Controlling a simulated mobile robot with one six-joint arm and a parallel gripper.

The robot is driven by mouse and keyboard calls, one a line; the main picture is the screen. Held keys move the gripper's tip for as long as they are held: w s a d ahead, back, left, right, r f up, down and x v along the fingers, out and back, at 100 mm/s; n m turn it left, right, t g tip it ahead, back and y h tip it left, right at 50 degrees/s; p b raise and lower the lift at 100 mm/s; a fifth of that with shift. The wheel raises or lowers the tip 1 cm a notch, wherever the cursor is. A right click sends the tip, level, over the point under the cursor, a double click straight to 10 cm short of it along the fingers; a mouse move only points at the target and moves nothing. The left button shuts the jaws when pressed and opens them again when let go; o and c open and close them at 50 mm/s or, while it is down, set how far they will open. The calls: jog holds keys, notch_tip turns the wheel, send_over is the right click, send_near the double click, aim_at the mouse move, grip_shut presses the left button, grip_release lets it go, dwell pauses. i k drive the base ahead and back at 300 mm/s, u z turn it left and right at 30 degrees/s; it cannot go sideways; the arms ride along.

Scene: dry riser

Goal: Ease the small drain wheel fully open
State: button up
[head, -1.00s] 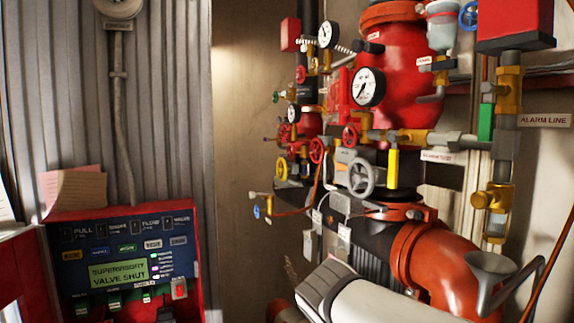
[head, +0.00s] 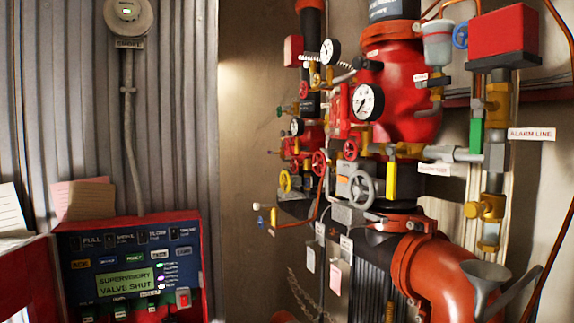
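I cannot tell for sure which handwheel is the drain wheel, as no label I can read names it. A grey handwheel (head: 361,188) sits low on the red valve body (head: 412,85). Smaller wheels are a red one (head: 319,162), another red one (head: 351,149), a yellow one (head: 285,181) and a blue one (head: 261,222) at the far left of the pipework. Another blue wheel (head: 460,36) is at the upper right. How far each is turned cannot be seen. My gripper is not in view.
An alarm panel (head: 130,262) at lower left reads "SUPERVISORY VALVE SHUT". A grey funnel (head: 481,272) and a large orange elbow pipe (head: 440,270) stand at lower right. A red box (head: 510,32) and gauges (head: 368,102) crowd the pipework. The bare wall panel (head: 244,110) left of it is clear.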

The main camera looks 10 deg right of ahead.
aim_at(293, 165)
jog(key=u, duration=0.05)
jog(key=i, duration=1.45)
jog(key=u, duration=0.5)
